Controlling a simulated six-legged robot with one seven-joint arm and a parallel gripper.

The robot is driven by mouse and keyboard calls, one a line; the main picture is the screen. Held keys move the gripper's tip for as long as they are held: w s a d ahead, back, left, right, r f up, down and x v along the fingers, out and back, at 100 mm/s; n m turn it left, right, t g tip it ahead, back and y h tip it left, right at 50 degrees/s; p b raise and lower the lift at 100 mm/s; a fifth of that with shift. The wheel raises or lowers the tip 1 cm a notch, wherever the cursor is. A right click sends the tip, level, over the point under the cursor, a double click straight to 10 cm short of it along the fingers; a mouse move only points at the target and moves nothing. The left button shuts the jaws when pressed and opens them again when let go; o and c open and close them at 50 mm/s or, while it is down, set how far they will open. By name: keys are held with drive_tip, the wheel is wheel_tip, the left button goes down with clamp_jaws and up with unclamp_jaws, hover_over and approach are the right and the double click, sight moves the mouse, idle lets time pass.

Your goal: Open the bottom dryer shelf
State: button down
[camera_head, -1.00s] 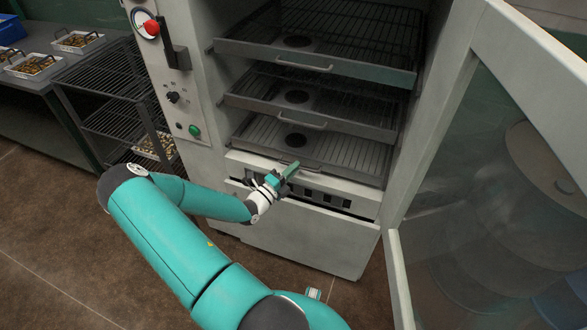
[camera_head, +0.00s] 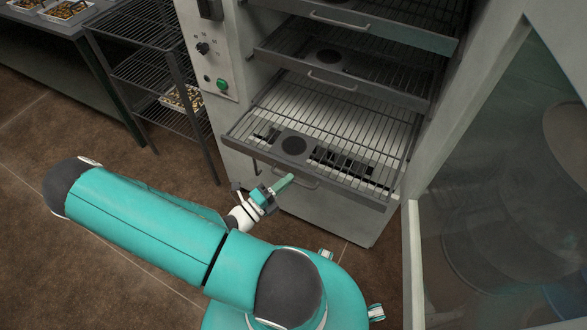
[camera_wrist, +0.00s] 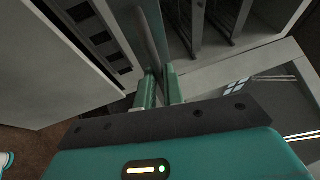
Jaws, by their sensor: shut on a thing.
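The bottom dryer shelf (camera_head: 325,135) is a wire rack with a round dark disc near its front left. In the head view it sticks out of the cabinet, well forward of the shelves above. Its curved front handle (camera_head: 297,183) is at the middle of the front edge. My gripper (camera_head: 287,181) is at the left part of this handle, shut on it. In the wrist view the two green fingers (camera_wrist: 160,88) close around the handle's thin grey bar (camera_wrist: 150,40). The exact contact is partly hidden by the fingers.
Two more wire shelves, the middle one (camera_head: 345,65) and the top one (camera_head: 370,18), sit above, pushed further in. The glass dryer door (camera_head: 500,180) stands open at the right. A wire rack (camera_head: 150,60) stands left of the cabinet. Brown floor is clear in front.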

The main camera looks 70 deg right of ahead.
drive_tip(key=shift+a, duration=0.45)
drive_tip(key=c, duration=1.5)
unclamp_jaws()
drive_tip(key=shift+w, duration=0.1)
drive_tip(key=v, duration=1.3)
drive_tip(key=shift+a, duration=0.3)
drive_tip(key=shift+w+a+f, duration=0.1)
drive_tip(key=shift+w+f, duration=0.05)
drive_tip(key=shift+w, duration=0.05)
